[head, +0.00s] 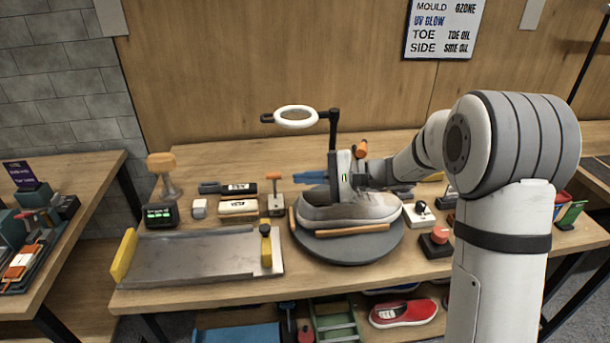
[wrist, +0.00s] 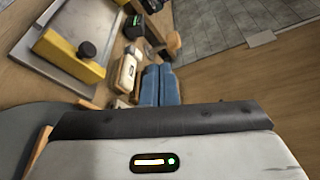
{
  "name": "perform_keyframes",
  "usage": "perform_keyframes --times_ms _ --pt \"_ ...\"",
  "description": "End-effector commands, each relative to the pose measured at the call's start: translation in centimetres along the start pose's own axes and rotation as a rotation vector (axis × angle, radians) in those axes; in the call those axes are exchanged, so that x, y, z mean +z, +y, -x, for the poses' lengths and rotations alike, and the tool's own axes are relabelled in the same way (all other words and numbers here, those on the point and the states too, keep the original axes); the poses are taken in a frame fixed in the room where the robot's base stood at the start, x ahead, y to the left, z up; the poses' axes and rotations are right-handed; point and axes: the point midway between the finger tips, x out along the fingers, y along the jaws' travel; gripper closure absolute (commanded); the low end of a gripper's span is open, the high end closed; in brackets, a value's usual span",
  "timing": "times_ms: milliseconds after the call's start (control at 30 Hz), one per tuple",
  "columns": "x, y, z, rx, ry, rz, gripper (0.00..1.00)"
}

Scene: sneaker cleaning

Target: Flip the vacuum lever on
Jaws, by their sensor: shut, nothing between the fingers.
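A small upright lever with an orange handle (head: 275,178) stands on a grey base on the table. A second, yellow-and-black upright piece (head: 265,243) stands at the right end of the metal tray; I cannot tell which one is the vacuum lever. My gripper (head: 298,177) has blue fingers pointing left. They are shut and empty, above the grey sneaker and just right of the orange-handled lever in the picture. The blue fingers (wrist: 160,82) also show closed together in the wrist view. I cannot see them touching anything.
The grey sneaker (head: 345,207) sits on a round dark turntable (head: 345,248). A white ring lamp (head: 296,117) on a black post stands behind it. The metal tray (head: 195,256) lies front left. Brushes (head: 238,207) lie behind the tray. A red button box (head: 437,241) stands at right.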

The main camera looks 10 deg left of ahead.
Motion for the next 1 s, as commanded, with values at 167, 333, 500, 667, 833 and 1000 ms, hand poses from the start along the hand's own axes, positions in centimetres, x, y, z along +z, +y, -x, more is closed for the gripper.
perform_keyframes --times_ms 167,333,500,667,833,1000 --pt "1.9 2.0 0.9 0.108 0.009 0.024 1.00" --pt "4.0 4.6 2.2 0.239 0.027 0.049 1.00" --pt "6.4 8.2 4.6 0.411 0.066 0.089 1.00" --pt "9.3 13.5 8.5 0.648 0.142 0.160 1.00" --pt "12.3 20.2 14.7 0.959 0.276 0.274 1.00" --pt "14.0 24.3 19.8 1.190 0.394 0.381 1.00"
